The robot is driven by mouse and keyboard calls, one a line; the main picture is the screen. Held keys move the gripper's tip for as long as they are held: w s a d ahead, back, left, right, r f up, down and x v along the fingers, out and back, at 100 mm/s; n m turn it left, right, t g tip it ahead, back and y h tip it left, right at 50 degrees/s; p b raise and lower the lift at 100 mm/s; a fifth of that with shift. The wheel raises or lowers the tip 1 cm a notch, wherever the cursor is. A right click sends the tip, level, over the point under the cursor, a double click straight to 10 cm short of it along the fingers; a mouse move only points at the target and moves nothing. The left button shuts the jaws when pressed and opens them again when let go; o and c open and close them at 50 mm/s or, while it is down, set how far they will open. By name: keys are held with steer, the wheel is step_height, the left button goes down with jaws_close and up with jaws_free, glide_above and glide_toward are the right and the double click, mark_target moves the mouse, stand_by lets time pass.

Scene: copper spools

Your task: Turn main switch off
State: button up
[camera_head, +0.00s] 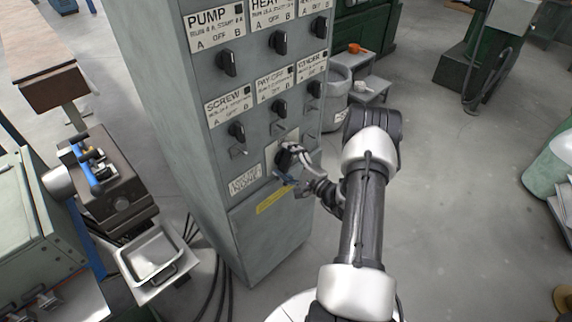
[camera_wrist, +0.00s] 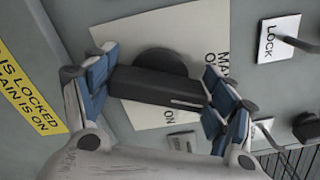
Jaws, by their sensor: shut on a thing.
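The main switch is a black rotary knob (camera_wrist: 155,88) on a pale label plate (camera_wrist: 190,40) low on the grey cabinet. In the wrist view the plate reads "MA…" and "ON", partly covered. My gripper (camera_wrist: 160,95) is shut on the knob's bar, with blue-padded fingers at both ends of it. The bar lies nearly across the wrist picture, tilted slightly down to the right. In the head view my gripper (camera_head: 290,170) is at the cabinet front over the switch (camera_head: 283,160) and hides part of it.
The grey cabinet (camera_head: 160,100) carries several labelled knobs above, including PUMP (camera_head: 226,63) and SCREW (camera_head: 236,131). A LOCK plate (camera_wrist: 277,38) with a metal peg is right of the switch. A yellow warning label (camera_wrist: 25,90) is at left. Open floor (camera_head: 450,200) lies right.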

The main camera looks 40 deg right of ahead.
steer(key=n+b, duration=0.3)
steer(key=n, duration=0.1)
steer(key=shift+f+n+b, duration=0.15)
steer(key=shift+n+b, duration=0.15)
steer(key=shift+n, duration=0.4)
steer(key=o, duration=1)
steer(key=shift+o, duration=0.2)
steer(key=s, duration=1.2)
steer(key=shift+d, duration=0.45)
